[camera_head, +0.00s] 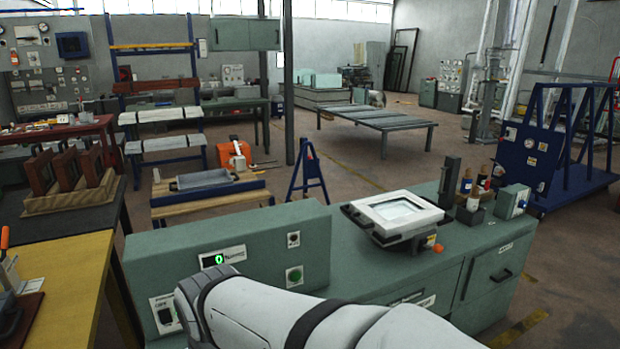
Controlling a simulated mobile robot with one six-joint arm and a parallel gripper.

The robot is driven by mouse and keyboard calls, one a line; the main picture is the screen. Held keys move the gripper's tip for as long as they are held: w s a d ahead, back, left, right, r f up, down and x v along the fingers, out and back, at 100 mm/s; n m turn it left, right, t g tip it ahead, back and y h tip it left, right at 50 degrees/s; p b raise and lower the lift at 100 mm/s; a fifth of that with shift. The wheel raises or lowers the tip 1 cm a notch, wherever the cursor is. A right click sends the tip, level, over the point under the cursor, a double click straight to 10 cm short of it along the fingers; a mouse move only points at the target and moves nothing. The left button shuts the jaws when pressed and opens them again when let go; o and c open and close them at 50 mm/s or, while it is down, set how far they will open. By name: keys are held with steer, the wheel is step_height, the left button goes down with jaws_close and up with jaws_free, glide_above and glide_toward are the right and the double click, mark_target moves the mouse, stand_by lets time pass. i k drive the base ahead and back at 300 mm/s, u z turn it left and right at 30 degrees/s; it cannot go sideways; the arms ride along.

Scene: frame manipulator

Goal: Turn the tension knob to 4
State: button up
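A green console (270,245) stands in front of me. Its upright panel has a small display (221,258) with a green digit that reads 0, with small lettering beside it. Below and left of the display is a white plate with a dark control (165,315); my arm partly covers this area. A round green button and a small dark one are to the right. I cannot tell which control is the tension knob; it may be hidden behind my arm. My white arm crosses the bottom of the view, and my gripper is not visible.
A white frame (399,212) is clamped on the console top. Bottles (466,183) and a small grey-green box (512,201) stand at its right end. A yellow-topped bench (65,280) is at the left. Open floor lies behind and right of the console.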

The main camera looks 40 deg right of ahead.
mark_target(522, 204)
steer(key=z, duration=2.95)
steer(key=i, duration=3.15)
steer(key=u, duration=0.15)
